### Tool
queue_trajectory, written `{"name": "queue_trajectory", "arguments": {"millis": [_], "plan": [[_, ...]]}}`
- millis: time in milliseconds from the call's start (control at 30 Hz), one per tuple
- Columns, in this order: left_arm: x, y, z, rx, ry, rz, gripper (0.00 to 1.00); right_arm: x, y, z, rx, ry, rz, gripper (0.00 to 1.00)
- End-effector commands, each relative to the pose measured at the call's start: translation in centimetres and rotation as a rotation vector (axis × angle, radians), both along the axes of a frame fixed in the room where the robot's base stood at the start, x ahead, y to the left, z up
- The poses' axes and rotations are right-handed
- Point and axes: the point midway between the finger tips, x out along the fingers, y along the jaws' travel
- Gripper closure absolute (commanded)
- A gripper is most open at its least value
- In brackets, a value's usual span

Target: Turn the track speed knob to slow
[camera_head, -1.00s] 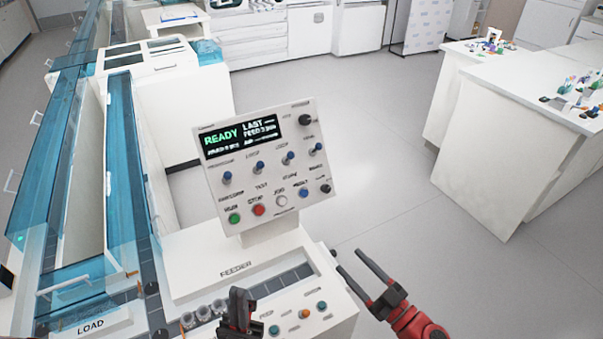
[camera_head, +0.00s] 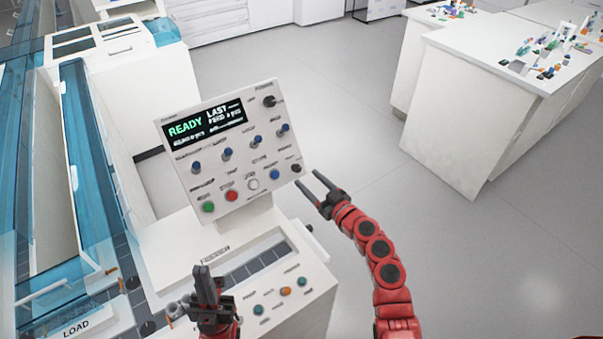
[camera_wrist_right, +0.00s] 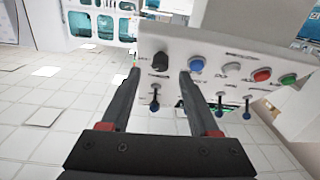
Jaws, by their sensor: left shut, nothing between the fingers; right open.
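A white control panel (camera_head: 180,185) stands tilted on the feeder, its screen showing READY. A small black knob (camera_head: 296,168) is at its lower right corner, beside a blue button; it also shows in the right wrist view (camera_wrist_right: 160,65). Another black knob (camera_head: 269,101) is at the upper right. The small labels and knob settings are unreadable. My right gripper (camera_head: 309,180) is open and empty just off the lower right corner; in the wrist view its fingertips frame the lower knob, contact unclear. My left gripper (camera_head: 202,271) is shut and empty above the feeder.
Blue-tipped toggles (camera_head: 226,154) and coloured buttons (camera_head: 231,196) crowd the panel near the lower knob. The feeder deck (camera_head: 165,240) lies below, with blue-covered track (camera_head: 85,160) to the left. Open floor is right of the panel, before a white bench (camera_head: 470,110).

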Motion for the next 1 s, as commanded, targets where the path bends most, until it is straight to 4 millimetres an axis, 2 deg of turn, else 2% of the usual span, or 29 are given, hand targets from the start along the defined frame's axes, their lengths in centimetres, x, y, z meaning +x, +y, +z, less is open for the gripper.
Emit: {"name": "queue_trajectory", "arguments": {"millis": [200,633,900,967,1000], "plan": [[0.0,0.0,-0.6,0.000,0.000,0.000,1.00,2.7,1.9,-0.1,0.002,0.001,0.000,0.38],[0.0,0.0,-0.7,0.000,0.000,0.000,1.00,3.4,2.6,0.0,0.000,0.000,0.002,0.38],[0.0,0.0,-0.6,0.000,0.000,0.000,1.00,3.4,2.6,0.0,0.000,0.000,0.002,0.87],[0.0,0.0,-0.7,0.000,0.000,0.000,1.00,3.4,2.6,0.0,0.000,0.000,0.002,0.98],[0.0,0.0,-0.6,0.000,0.000,0.000,1.00,3.4,2.6,0.0,0.000,0.000,0.002,1.00]]}}
